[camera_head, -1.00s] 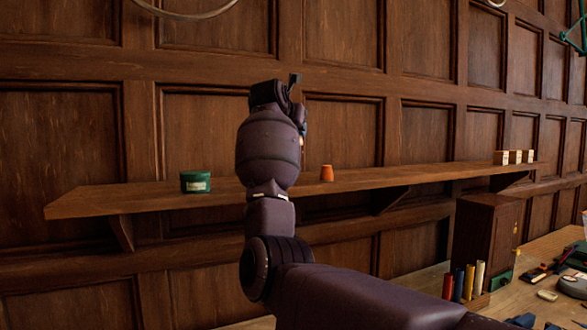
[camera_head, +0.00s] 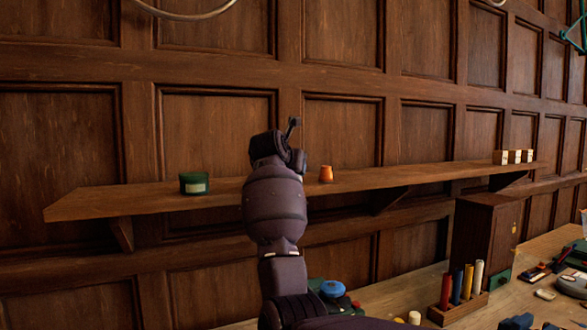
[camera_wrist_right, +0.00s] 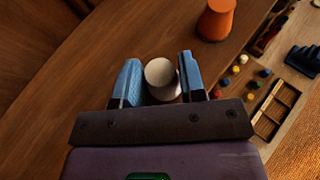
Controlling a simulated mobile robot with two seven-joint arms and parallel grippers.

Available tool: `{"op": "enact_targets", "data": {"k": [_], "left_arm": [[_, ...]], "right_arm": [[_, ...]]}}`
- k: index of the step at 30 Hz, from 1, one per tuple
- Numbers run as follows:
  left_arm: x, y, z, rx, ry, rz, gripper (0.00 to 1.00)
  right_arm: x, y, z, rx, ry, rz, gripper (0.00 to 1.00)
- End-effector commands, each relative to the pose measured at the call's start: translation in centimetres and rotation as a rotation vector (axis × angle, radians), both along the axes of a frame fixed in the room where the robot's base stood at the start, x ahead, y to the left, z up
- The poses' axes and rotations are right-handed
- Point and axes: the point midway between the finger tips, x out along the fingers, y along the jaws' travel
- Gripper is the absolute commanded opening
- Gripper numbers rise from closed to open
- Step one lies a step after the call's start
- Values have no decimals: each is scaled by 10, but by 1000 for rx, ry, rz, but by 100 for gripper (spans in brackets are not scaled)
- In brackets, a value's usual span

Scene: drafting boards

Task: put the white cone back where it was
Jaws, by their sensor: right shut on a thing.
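My right gripper (camera_wrist_right: 160,64) is shut on the white cone (camera_wrist_right: 162,76), whose round pale end shows between the two blue fingers in the right wrist view. In the head view my right gripper (camera_head: 291,140) is in front of the wall shelf (camera_head: 130,203), left of the orange cone, and the white cone is hidden there. The wrist view looks down on the shelf's brown wood beneath the fingers. My left gripper is in neither view.
On the shelf stand a green tin (camera_head: 194,184) at left, an orange cone (camera_head: 326,174) right of my gripper, and white-fronted blocks (camera_head: 514,157) at the far right. Bare shelf lies between tin and orange cone. A cluttered desk (camera_head: 400,297) lies below right.

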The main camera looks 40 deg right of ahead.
Motion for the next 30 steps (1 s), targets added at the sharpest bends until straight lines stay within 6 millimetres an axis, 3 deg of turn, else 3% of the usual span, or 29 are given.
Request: {"op": "enact_targets", "data": {"k": [7, 8, 12, 23, 30], "left_arm": [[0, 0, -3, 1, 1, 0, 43], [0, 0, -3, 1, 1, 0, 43], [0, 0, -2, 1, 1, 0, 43], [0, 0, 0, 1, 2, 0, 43], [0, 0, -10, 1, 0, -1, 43]], "right_arm": [[0, 0, -3, 0, -1, 0, 10], [0, 0, -3, 0, 0, 0, 40], [0, 0, -2, 0, 0, -1, 62], [0, 0, 2, 0, 0, -1, 63], [-13, 28, 12, 1, -5, 2, 63]]}}
